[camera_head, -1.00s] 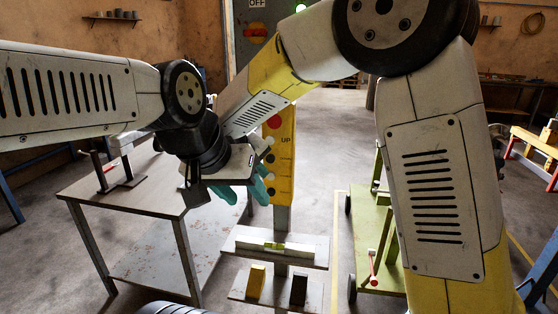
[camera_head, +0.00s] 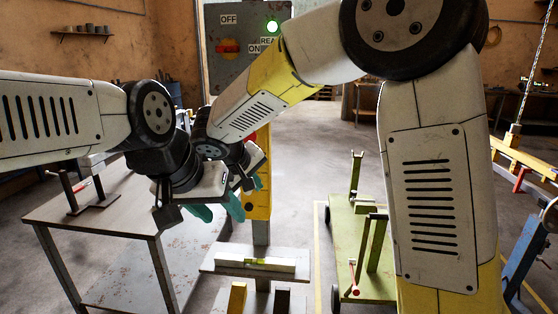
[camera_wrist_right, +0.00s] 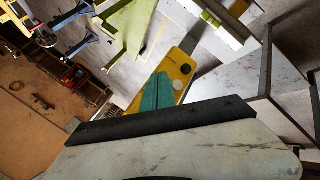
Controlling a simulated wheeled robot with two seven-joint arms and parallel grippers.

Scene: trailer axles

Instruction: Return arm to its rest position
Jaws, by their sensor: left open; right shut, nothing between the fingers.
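My left arm comes in from the left in the head view. Its gripper (camera_head: 218,210) is the lower one, with teal fingers apart and nothing between them. It hangs above and in front of the steel table's right side. My right arm crosses from the upper right, bent at a large black joint. Its gripper (camera_head: 256,183) is just behind and right of the left one, in front of a yellow control box (camera_head: 257,205), and is partly hidden. In the right wrist view, the right gripper's teal fingers (camera_wrist_right: 156,92) are together and empty, with the yellow box (camera_wrist_right: 182,68) beyond.
A steel table (camera_head: 85,213) stands at the left with a small red-handled clamp. A shelf (camera_head: 222,261) holding a level is low in the centre. A green cart (camera_head: 340,240) stands to the right. A grey switch panel (camera_head: 241,70) with a lit green lamp is at the back.

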